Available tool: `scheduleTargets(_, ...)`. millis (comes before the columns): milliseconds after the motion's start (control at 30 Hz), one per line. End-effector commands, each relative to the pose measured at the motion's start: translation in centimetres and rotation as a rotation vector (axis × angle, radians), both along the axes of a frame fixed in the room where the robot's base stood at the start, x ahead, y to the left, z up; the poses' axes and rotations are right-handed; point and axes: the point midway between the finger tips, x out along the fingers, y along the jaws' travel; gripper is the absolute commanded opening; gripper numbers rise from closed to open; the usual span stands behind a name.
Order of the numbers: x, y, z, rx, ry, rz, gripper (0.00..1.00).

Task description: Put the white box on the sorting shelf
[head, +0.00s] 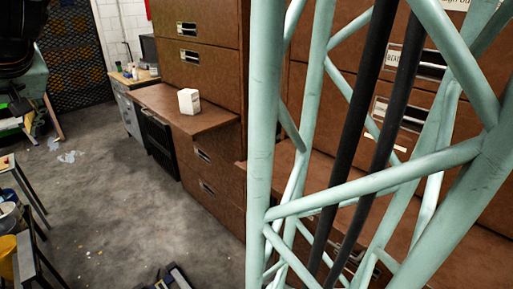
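A small upright white box (188,101) stands in the head view on the brown ledge (165,98) of a large wooden drawer cabinet. It stands near the middle of the ledge, close to the drawer fronts behind it. Nothing is touching it from above. I cannot tell which surface is the sorting shelf. My gripper cannot be made out in this view.
The drawer cabinet (200,71) rises behind the ledge. A small workbench (132,78) with items stands beyond it. Stools (28,185) and a yellow bucket (8,258) stand at left. Open grey floor (115,190) has scattered scraps. Close tubing blocks much of the right half.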

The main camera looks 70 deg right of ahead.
Motion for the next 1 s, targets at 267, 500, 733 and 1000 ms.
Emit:
scheduleTargets(267, -8.7, 3.1, -0.4, -0.01, 0.091, 0.074, 0.61)
scheduleTargets(500, -16.2, 5.5, -2.2, -0.027, 0.191, 0.139, 0.61)
scheduleTargets(733, -23.6, 6.7, -4.1, -0.052, 0.289, 0.188, 0.61)
scheduleTargets(1000, -32.3, 7.0, -6.7, -0.089, 0.404, 0.228, 0.61)
